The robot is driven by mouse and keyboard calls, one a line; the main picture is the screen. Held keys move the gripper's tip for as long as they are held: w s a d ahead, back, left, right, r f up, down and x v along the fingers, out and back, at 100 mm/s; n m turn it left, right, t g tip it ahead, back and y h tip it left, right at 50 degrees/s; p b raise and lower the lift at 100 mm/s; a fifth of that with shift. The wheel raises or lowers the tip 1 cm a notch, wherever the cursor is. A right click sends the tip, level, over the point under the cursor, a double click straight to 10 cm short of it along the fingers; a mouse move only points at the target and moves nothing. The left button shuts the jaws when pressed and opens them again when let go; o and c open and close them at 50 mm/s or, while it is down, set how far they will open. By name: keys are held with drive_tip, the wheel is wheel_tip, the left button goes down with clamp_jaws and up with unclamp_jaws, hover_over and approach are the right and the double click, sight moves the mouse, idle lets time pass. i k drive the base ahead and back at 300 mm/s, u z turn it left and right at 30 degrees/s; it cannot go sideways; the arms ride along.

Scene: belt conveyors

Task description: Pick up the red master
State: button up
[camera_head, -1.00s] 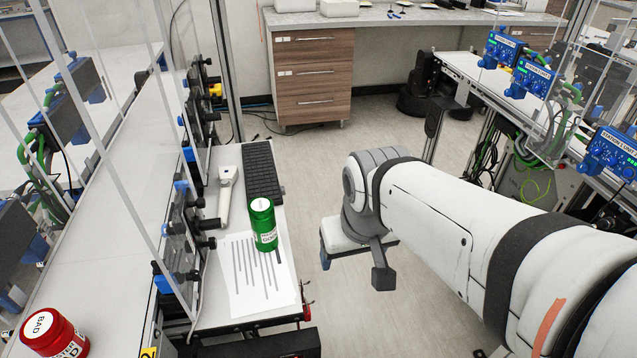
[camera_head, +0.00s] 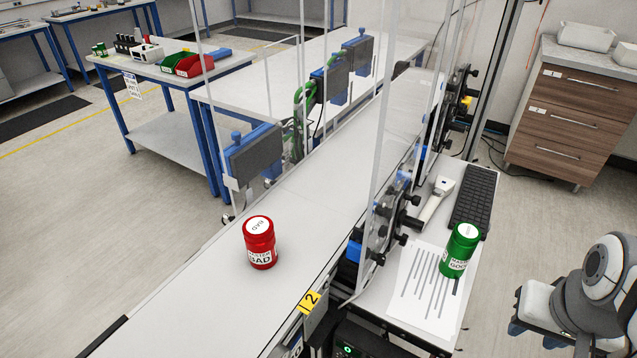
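The red master (camera_head: 260,243) is a red can with a white lid and a label reading "MASTER BAD". It stands upright on the white belt conveyor (camera_head: 205,290), left of the picture's middle. My gripper (camera_head: 545,318) is at the lower right edge, well to the right of the red can and apart from it. Part of the gripper is cut off by the frame edge, and its finger gap cannot be made out. Nothing is seen held in it.
A green can (camera_head: 461,251) stands on a paper sheet (camera_head: 420,285) on the side table, near a keyboard (camera_head: 474,200) and a white handheld device (camera_head: 436,200). Clear panels (camera_head: 385,150) rise between conveyor and side table. A drawer cabinet (camera_head: 570,120) stands back right.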

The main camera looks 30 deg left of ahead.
sight(257, 232)
drive_tip(key=u, duration=1.9)
